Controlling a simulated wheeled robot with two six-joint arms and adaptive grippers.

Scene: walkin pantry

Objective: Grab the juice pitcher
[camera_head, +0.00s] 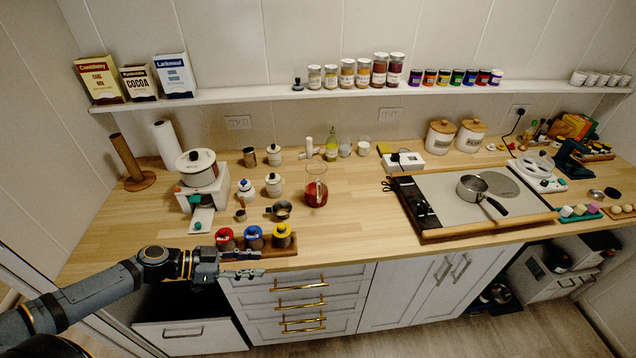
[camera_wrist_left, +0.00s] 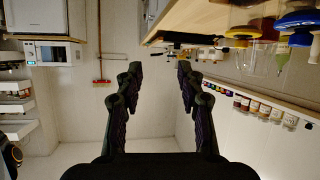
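The juice pitcher (camera_head: 316,192) is a clear vessel with red liquid in it. It stands upright on the wooden counter (camera_head: 355,215), left of the cooktop, in the head view. My left gripper (camera_head: 258,264) is at the counter's front edge, to the left of and nearer than the pitcher, and apart from it. In the left wrist view the fingers of my left gripper (camera_wrist_left: 160,70) are spread wide with nothing between them. My right gripper is in neither view.
Jars with red, blue and yellow lids (camera_head: 254,238) stand on a wooden tray close beside my left gripper. A cooktop with a saucepan (camera_head: 473,187) is to the right. The counter just right of the pitcher is clear.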

